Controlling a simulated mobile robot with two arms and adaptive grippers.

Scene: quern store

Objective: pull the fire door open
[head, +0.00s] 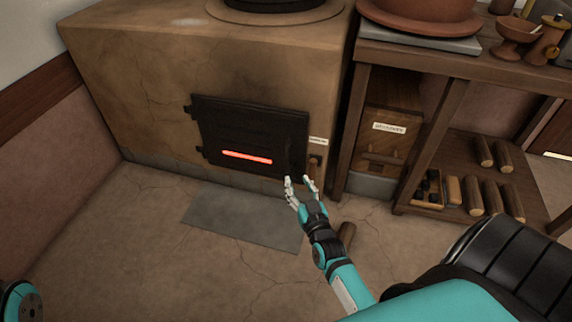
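The fire door (245,124) is a dark metal plate on the front of the clay stove (130,75). It looks shut, with a glowing red slot (247,157) low in it. A dark upright piece, perhaps its handle, shows faintly near its right edge. My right gripper (302,181) is just in front of the door's lower right corner, its fingers spread, with nothing seen between them. I cannot tell whether a fingertip touches the door. Of my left arm only a part shows at the bottom left corner; its gripper is out of view.
A grey plate (245,216) lies on the cracked floor before the stove. A small label (318,141) and a wooden piece are right of the door. A wooden bench (450,52) stands at the right, with logs (492,196) on its low shelf. The floor at left is clear.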

